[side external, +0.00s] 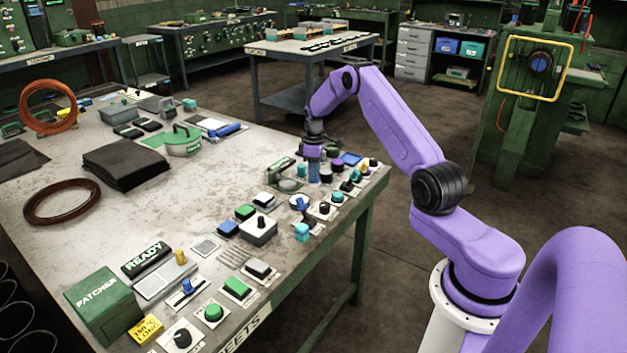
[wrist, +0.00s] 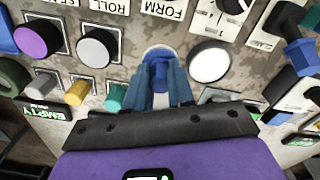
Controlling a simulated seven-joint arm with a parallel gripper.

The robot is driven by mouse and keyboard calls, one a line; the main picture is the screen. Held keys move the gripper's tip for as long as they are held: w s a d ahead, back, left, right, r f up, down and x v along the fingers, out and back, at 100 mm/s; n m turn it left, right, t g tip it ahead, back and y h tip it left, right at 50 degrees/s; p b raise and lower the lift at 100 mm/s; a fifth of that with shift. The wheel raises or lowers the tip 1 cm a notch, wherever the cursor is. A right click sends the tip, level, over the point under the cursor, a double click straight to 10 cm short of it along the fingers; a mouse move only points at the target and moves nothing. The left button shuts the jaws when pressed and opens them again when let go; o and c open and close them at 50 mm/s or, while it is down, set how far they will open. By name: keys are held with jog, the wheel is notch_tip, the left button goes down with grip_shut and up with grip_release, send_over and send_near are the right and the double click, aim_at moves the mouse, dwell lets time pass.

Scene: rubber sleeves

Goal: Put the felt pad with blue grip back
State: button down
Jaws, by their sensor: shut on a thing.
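My gripper (side external: 313,168) points down over the far right part of the bench, among rows of buttons and knobs. In the wrist view its two blue-grey fingers (wrist: 163,92) are shut on a blue grip (wrist: 160,70). A rounded blue part with a pale edge shows just beyond the fingertips. The felt pad itself cannot be made out; the fingers and the grip cover the spot below. I cannot tell whether the held thing touches the bench top.
In the wrist view a white round button (wrist: 209,63) is close right of the fingers, and a grey-white one (wrist: 98,47) and a purple one (wrist: 37,38) are to the left. A black sheet stack (side external: 125,163) and green patcher box (side external: 104,305) are on the bench (side external: 150,215).

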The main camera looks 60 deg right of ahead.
jog(key=shift+w+d+f, duration=0.1)
jog(key=shift+w+f, duration=0.1)
jog(key=shift+f, duration=1.55)
jog(key=shift+f, duration=0.2)
jog(key=c, duration=1)
grip_release()
jog(key=shift+r, duration=0.15)
